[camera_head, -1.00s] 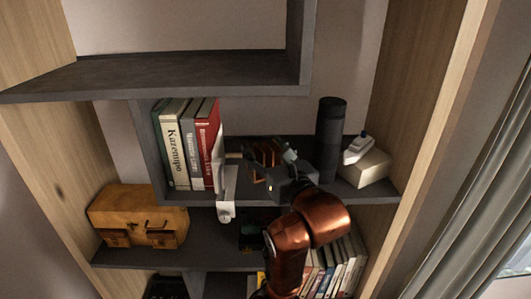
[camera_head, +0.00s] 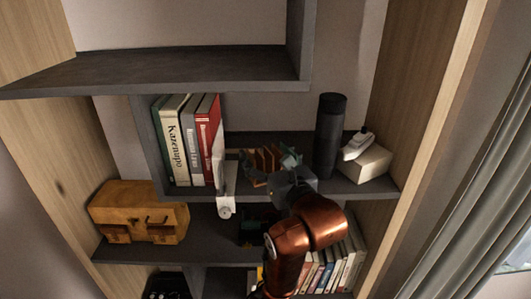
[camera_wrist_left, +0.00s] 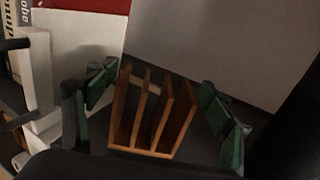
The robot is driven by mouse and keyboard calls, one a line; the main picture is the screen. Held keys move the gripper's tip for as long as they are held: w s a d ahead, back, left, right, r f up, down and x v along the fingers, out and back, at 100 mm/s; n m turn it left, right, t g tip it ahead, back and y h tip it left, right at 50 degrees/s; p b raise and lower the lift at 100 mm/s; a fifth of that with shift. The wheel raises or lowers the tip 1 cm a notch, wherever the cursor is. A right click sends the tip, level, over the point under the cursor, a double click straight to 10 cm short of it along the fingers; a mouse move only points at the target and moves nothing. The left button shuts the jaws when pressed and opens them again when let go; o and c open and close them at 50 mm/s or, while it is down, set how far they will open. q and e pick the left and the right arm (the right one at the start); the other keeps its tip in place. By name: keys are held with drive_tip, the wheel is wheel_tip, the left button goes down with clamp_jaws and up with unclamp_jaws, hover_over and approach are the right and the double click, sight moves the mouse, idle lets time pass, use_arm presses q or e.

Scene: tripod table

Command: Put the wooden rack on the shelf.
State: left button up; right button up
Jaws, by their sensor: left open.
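The wooden rack (camera_wrist_left: 152,115), a brown piece with several upright slats, stands on the dark middle shelf (camera_head: 350,190). In the head view the rack (camera_head: 264,158) is partly hidden behind my left gripper (camera_head: 272,168). In the left wrist view my left gripper (camera_wrist_left: 155,108) is open, with green-padded fingers on either side of the rack. Gaps show between the fingers and the slats. My right gripper is in neither view.
Books (camera_head: 190,140) and a white bookend (camera_head: 227,190) stand left of the rack. A black cylinder (camera_head: 329,135) and a white box (camera_head: 365,164) with a small item on top stand to the right. A wooden chest (camera_head: 140,212) sits on the lower shelf.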

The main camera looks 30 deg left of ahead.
use_arm(q)
drive_tip(key=shift+r, duration=0.25)
drive_tip(key=shift+s+d, duration=0.15)
drive_tip(key=shift+d, duration=0.2)
drive_tip(key=b+v, duration=0.3)
drive_tip(key=v, duration=0.8)
drive_tip(key=shift+s+b, duration=0.15)
drive_tip(key=shift+b, duration=0.2)
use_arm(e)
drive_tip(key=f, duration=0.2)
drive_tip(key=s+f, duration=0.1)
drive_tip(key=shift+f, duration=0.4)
